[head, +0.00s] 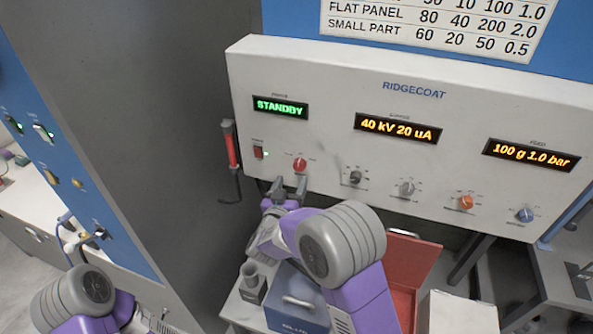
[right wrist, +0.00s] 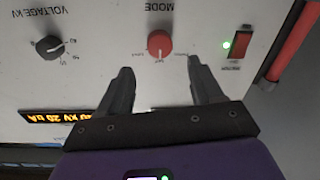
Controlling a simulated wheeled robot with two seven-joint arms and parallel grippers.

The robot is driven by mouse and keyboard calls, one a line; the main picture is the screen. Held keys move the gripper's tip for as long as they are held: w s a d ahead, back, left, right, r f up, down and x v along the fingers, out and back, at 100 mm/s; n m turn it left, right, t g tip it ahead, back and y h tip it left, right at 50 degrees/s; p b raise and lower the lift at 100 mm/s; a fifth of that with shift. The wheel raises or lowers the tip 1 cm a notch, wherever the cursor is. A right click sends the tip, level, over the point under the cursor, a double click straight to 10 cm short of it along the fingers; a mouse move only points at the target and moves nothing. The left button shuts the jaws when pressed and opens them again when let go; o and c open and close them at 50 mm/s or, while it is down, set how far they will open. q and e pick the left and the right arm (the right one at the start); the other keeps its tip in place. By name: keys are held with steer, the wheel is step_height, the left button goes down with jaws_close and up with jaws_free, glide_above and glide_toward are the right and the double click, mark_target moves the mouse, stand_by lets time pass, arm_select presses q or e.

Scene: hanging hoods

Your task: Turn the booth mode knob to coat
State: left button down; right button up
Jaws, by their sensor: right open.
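The mode knob is red and round; in the head view the knob (head: 299,164) sits low on the left part of the white RIDGECOAT panel (head: 330,100). In the right wrist view, upside down, the knob (right wrist: 160,43) is under the word MODE; the small position labels are too small to read. My right gripper (head: 288,186) is open just below the knob. In the wrist view its fingertips (right wrist: 159,66) spread to either side, short of the knob and not touching it. The status display (head: 281,107) reads STANDBY. My left arm is at lower left; its gripper is unclear.
A red power switch (head: 258,152) and a red-handled tool (head: 231,150) are left of the knob. The voltage knob (head: 355,177) and several other knobs are to the right. Below stand a blue box (head: 297,302) and an open red case (head: 405,265).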

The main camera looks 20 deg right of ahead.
mark_target(299, 167)
steer(key=p+x, duration=0.1)
steer(key=x, duration=0.5)
steer(key=shift+w+f, duration=0.1)
steer(key=shift+c, duration=0.3)
steer(key=c, duration=1)
steer(key=m+b, duration=0.3)
steer(key=b, duration=0.1)
steer(key=m+b, duration=0.3)
steer(key=b, duration=0.2)
steer(key=m+b, duration=0.3)
steer(key=b, duration=0.2)
steer(key=shift+d+f+h, duration=0.1)
steer(key=shift+f+h, duration=0.2)
steer(key=shift+f, duration=0.05)
steer(key=shift+r+m+b, duration=0.15)
steer(key=shift+m+b, duration=1.35)
steer(key=shift+m, duration=0.2)
steer(key=o, duration=1.1)
steer(key=shift+c, duration=0.2)
